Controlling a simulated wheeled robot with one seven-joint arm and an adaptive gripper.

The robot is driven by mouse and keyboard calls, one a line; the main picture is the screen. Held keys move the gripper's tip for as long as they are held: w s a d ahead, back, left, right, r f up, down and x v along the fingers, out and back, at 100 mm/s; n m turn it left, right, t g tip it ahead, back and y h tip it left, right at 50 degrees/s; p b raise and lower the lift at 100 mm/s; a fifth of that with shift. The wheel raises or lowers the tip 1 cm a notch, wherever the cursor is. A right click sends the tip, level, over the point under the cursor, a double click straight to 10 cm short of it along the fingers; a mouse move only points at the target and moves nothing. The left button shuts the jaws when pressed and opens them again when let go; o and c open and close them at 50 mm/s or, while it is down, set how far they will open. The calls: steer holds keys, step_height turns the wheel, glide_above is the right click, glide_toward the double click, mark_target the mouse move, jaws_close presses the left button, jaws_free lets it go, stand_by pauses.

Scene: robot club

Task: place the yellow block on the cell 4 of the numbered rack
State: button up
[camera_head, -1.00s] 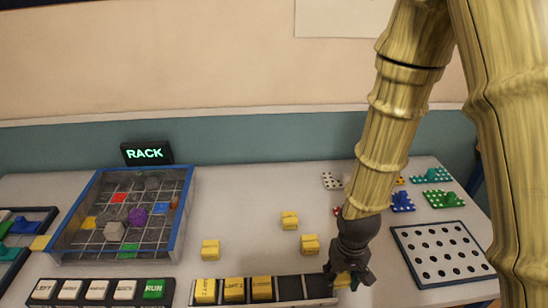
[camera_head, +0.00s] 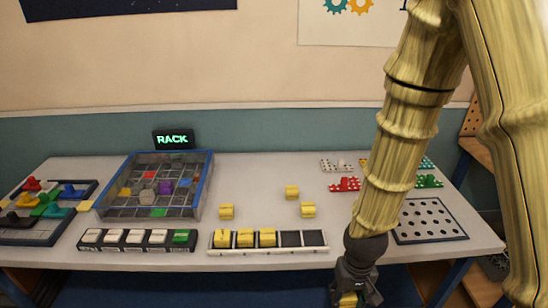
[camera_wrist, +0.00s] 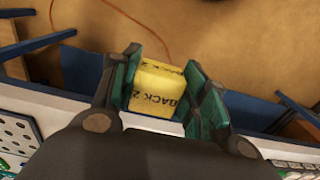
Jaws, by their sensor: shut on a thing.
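My gripper (camera_head: 352,292) is shut on a yellow block (camera_head: 348,300), beyond the table's front edge and below its top in the head view. In the wrist view the yellow block (camera_wrist: 157,88) reads "BACK 2" and sits between the teal pads of my gripper (camera_wrist: 165,85), with floor behind it. The numbered rack (camera_head: 270,250) lies along the front edge, left of my gripper. Its three left cells hold yellow blocks; the fourth cell (camera_head: 290,239) and the one right of it are dark and empty. The cell numbers are not legible.
Three loose yellow blocks (camera_head: 226,211) stand behind the rack. A white perforated plate (camera_head: 430,220) lies right of my arm. The table's front edge (camera_head: 300,262) lies behind my gripper.

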steer(key=shift+w+a+f, duration=0.1)
steer(key=shift+w, duration=0.1)
steer(key=w+f, duration=0.7)
steer(key=w, duration=0.4)
steer(key=shift+a+f, duration=0.2)
steer(key=shift+a, duration=0.1)
steer(key=shift+d, duration=0.1)
